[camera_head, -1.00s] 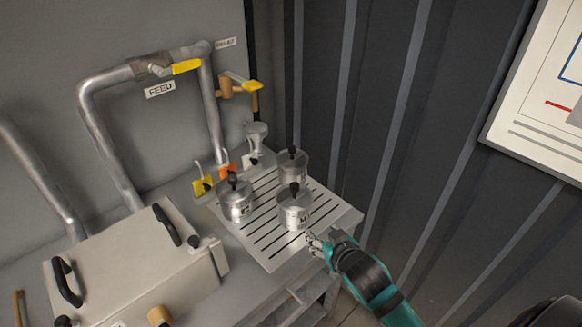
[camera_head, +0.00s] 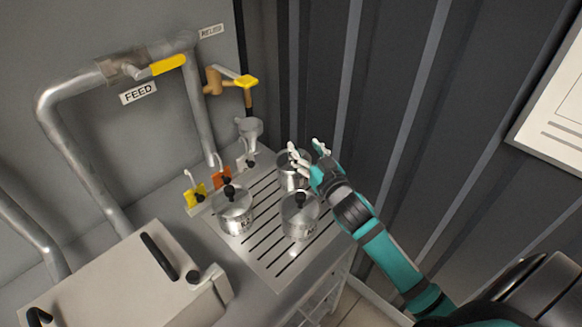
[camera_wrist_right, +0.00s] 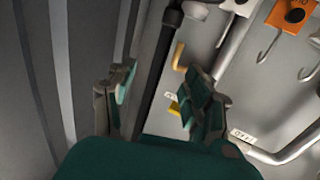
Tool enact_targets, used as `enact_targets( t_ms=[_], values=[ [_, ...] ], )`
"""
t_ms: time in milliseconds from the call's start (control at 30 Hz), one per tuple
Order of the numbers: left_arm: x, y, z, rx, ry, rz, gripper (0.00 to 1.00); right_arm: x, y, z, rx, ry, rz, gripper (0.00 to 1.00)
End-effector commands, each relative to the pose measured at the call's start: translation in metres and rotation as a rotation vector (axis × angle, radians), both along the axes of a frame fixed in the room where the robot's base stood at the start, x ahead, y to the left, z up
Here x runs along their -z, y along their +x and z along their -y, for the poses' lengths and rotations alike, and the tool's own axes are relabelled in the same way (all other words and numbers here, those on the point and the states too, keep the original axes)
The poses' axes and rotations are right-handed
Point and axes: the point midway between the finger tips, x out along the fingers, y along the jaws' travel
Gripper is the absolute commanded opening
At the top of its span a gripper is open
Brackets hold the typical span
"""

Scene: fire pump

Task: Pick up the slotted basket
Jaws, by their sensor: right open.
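Three round metal canisters with black knobs stand on a slotted metal plate (camera_head: 262,262): a left one (camera_head: 236,217), a front right one (camera_head: 299,222) and a rear one (camera_head: 287,180). I cannot tell which is the slotted basket; no slots show on their walls. My right gripper (camera_head: 308,149) is open at the rear canister, and its fingers and wrist hide part of it. I cannot tell whether they touch. In the right wrist view the open fingers (camera_wrist_right: 162,95) stand apart with nothing held between them. My left gripper is not in view.
An orange tag (camera_head: 222,178) and a yellow tag (camera_head: 193,196) stand left of the canisters, with a metal funnel-like fitting (camera_head: 250,130) behind. A grey box with black handles (camera_head: 130,285) is at front left. A dark ribbed wall (camera_head: 400,130) rises close on the right.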

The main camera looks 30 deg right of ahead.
Motion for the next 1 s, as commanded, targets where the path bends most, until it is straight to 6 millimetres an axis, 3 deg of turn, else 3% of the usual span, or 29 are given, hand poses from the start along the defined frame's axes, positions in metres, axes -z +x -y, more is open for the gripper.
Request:
enact_targets(
  t_ms=[100, 267, 367, 633, 800, 1000],
  values=[
    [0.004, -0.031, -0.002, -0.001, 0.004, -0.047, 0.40, 0.030, -0.001, 0.000, 0.002, 0.003, -0.007, 0.52],
    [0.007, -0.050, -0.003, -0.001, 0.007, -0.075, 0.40, 0.055, 0.001, 0.000, 0.001, 0.002, -0.002, 0.52],
    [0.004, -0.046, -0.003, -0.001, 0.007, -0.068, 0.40, 0.051, 0.013, 0.001, 0.000, -0.001, 0.001, 0.52],
    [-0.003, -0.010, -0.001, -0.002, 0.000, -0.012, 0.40, 0.051, 0.040, 0.002, 0.001, 0.000, 0.001, 0.52],
    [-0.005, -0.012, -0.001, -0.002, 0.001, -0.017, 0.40, 0.054, 0.066, 0.004, 0.001, 0.001, -0.001, 0.52],
    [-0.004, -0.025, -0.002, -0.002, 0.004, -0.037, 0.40, 0.055, 0.075, 0.004, 0.000, 0.000, -0.001, 0.52]
  ],
)
